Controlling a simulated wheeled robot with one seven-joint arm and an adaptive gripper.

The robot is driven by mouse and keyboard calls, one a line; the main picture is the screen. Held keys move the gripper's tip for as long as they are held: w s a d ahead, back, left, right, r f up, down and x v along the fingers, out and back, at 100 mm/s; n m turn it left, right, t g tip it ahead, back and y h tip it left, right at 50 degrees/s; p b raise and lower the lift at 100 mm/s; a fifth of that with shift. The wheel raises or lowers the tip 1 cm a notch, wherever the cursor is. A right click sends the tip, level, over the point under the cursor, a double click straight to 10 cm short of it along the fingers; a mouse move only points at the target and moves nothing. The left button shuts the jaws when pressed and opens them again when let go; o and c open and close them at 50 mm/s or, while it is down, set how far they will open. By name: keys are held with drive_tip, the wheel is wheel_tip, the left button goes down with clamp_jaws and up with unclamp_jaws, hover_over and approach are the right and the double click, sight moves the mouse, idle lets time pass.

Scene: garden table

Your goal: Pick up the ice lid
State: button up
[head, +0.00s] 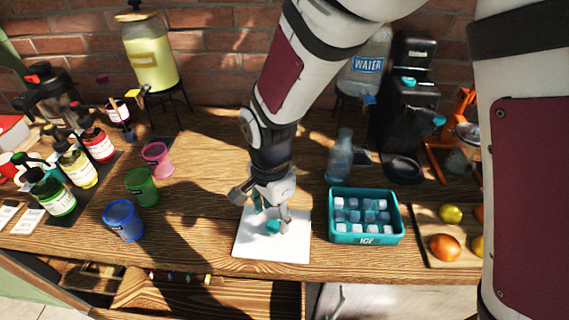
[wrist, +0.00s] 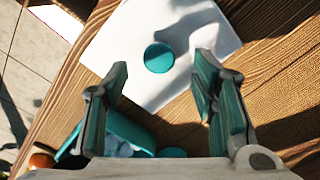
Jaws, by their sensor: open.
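The ice lid (head: 250,246) is a flat white square with a small teal knob (head: 273,227), lying flat on the wooden table left of the ice box. My gripper (head: 271,214) is over the lid, pointing down, with its fingers apart and nothing between them that I can see held. In the wrist view the lid (wrist: 118,48) lies beyond the fingertips, and its round teal knob (wrist: 159,58) shows between the two open fingers (wrist: 162,64). I cannot tell how high the fingertips are above the knob. The teal ice box (head: 366,238) is uncovered and holds ice cubes.
A clear bottle (head: 340,157) stands behind the ice box. A fruit board (head: 428,219) lies to its right. Blue (head: 123,221), green (head: 141,187) and pink (head: 157,160) cups stand left of the lid. The table's front edge is close to the lid.

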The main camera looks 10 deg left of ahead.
sight(273, 225)
drive_tip(key=shift+s+f, duration=0.1)
drive_tip(key=shift+f, duration=1.7)
clamp_jaws()
